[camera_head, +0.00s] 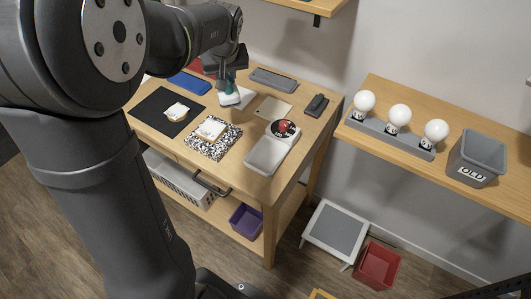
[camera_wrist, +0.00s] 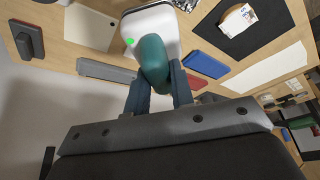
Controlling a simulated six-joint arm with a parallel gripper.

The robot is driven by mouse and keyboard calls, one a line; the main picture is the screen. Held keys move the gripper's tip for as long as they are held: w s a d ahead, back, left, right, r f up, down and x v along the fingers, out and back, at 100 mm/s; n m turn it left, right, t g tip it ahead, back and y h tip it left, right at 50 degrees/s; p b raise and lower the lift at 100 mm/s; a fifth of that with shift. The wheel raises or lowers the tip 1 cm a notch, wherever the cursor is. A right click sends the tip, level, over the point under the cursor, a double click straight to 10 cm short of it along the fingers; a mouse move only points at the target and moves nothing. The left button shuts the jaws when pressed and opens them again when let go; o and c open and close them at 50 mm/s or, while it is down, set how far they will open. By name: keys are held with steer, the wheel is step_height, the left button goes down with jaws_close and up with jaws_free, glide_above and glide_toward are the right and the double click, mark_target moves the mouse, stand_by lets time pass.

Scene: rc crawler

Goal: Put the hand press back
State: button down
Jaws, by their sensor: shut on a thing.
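The hand press appears to be the white, rounded block with a dark teal handle. In the wrist view its white body (camera_wrist: 150,27) lies beyond the handle (camera_wrist: 153,60), with a small green dot at its left. In the head view the white body (camera_head: 238,97) is at the back middle of the wooden table (camera_head: 222,164). My gripper (camera_head: 229,77) is above it, shut on the teal handle. The two fingers (camera_wrist: 158,84) sit on either side of the handle in the wrist view. I cannot tell whether the press touches the table.
Nearby are a tan board (camera_head: 273,107), grey bar (camera_head: 273,79), blue case (camera_head: 190,83), dark stapler-like item (camera_head: 316,105), black mat (camera_head: 150,112), patterned notebook (camera_head: 223,146) and grey tray (camera_head: 266,156). A right shelf holds bulbs (camera_head: 399,115) and an "OLD" bin (camera_head: 477,158).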

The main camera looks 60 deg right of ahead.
steer(key=s+a+m+g+h, duration=0.15)
steer(key=s+a+m, duration=0.3)
steer(key=s, duration=0.95)
steer(key=s+a+m+g, duration=0.2)
steer(key=s+a+m, duration=0.25)
steer(key=s, duration=0.85)
steer(key=shift+m, duration=0.3)
steer(key=shift+w+d+f, duration=0.65)
steer(key=shift+w+f, duration=1.15)
steer(key=shift+w+d+f, duration=0.6)
steer(key=shift+w+f, duration=1.25)
steer(key=shift+w+d+f, duration=0.65)
steer(key=shift+w+f, duration=1.15)
steer(key=shift+f, duration=0.15)
steer(key=c, duration=1.3)
jaws_free()
steer(key=shift+o, duration=0.2)
